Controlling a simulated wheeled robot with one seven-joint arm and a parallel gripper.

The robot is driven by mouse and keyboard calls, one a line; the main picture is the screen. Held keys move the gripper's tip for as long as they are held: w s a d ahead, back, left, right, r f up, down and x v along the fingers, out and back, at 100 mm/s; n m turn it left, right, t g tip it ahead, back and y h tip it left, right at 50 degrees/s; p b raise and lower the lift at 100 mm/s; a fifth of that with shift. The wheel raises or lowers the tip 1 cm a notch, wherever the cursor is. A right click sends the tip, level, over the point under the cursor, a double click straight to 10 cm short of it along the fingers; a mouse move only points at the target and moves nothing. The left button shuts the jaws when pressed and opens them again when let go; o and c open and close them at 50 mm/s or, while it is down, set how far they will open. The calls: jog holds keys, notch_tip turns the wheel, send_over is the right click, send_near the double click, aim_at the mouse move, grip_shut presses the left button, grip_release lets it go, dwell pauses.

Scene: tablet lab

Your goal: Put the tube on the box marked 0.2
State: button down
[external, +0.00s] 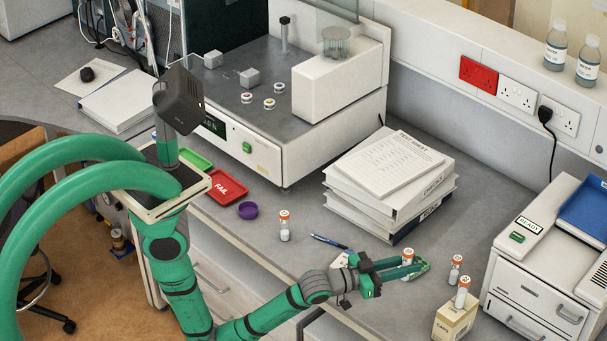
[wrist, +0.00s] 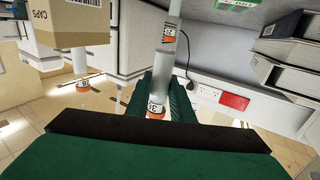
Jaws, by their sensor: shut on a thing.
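My gripper (external: 408,268) is shut on a white tube with an orange cap (external: 407,257), over the right part of the bench. In the wrist view, the tube (wrist: 156,100) shows between the green fingers (wrist: 168,95). I cannot tell if its bottom touches the bench. A small tan carton marked CAPS (external: 455,320) stands right of the gripper, with another orange-capped tube (external: 462,292) on its top. The carton (wrist: 75,28) and that tube (wrist: 80,65) show upside down in the wrist view. I cannot read a 0.2 mark on any box.
One more capped tube (external: 455,270) stands behind the carton, and another (external: 285,226) farther left. A pen (external: 328,241) and stacked binders (external: 390,185) lie behind the gripper. A white machine (external: 540,275) is at right, a balance (external: 270,110) at back. A red FAIL tray (external: 227,187) is left.

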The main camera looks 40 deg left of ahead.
jog(key=a+n+y, duration=0.2)
jog(key=a+y, duration=0.2)
jog(key=a, duration=0.1)
jog(key=s+a+n+t+y, duration=0.1)
jog(key=a+n+y, duration=0.2)
jog(key=a, duration=0.3)
jog(key=s+a+n+y, duration=0.1)
jog(key=a+n+y, duration=0.1)
jog(key=a+y, duration=0.2)
jog(key=shift+a+n+t+y, duration=0.4)
jog(key=shift+a, duration=0.85)
jog(key=shift+f, duration=2.25)
jog(key=shift+f, duration=0.1)
jog(key=c, duration=1.6)
grip_release()
jog(key=shift+o, duration=0.2)
